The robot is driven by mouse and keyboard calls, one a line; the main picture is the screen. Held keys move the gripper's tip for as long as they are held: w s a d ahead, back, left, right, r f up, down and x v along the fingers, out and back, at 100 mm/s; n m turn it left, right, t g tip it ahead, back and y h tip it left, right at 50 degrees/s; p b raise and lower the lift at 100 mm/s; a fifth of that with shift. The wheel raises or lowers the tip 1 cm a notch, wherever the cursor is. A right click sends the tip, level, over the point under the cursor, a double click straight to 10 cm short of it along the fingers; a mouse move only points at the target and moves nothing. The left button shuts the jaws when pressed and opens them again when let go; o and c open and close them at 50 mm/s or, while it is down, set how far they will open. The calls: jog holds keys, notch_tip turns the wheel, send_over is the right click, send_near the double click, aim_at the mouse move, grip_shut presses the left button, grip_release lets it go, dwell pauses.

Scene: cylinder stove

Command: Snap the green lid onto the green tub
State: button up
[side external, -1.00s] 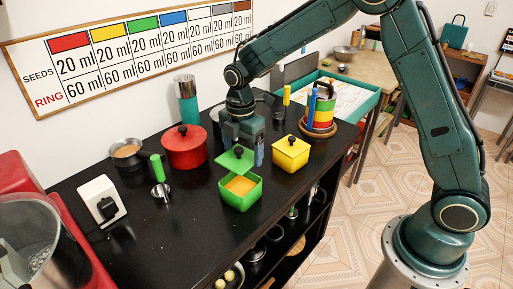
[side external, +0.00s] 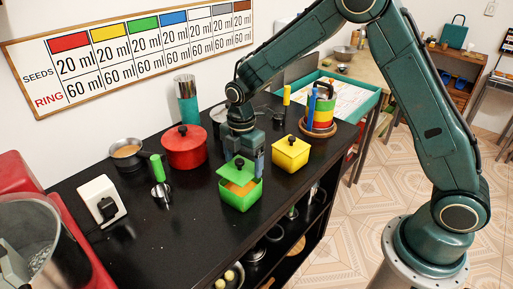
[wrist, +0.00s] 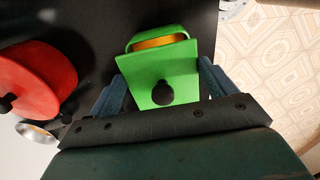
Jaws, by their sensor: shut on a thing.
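The green lid (side external: 231,174), a square plate with a black knob, is held between the fingers of my gripper (side external: 248,168), which is shut on it. The lid also shows between the fingers in the wrist view (wrist: 150,68). The green tub (side external: 241,199) stands on the black counter just below, with an orange filling inside. The lid overlaps the back part of the tub's opening, and a strip of orange shows past its edge. I cannot tell whether lid and rim touch.
A yellow lidded tub (side external: 290,155) stands close on the right. A red lidded pot (side external: 184,150) is on the left, with a green-handled metal tool (side external: 158,175) nearer the front. The black counter (side external: 190,225) is clear in front of the tub.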

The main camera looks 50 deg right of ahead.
aim_at(243, 169)
jog(key=shift+f, duration=1.35)
jog(key=shift+f, duration=0.2)
dwell(1.4)
jog(key=o, duration=0.8)
jog(key=shift+o, duration=0.2)
jog(key=shift+r, duration=0.25)
jog(key=shift+r, duration=3.3)
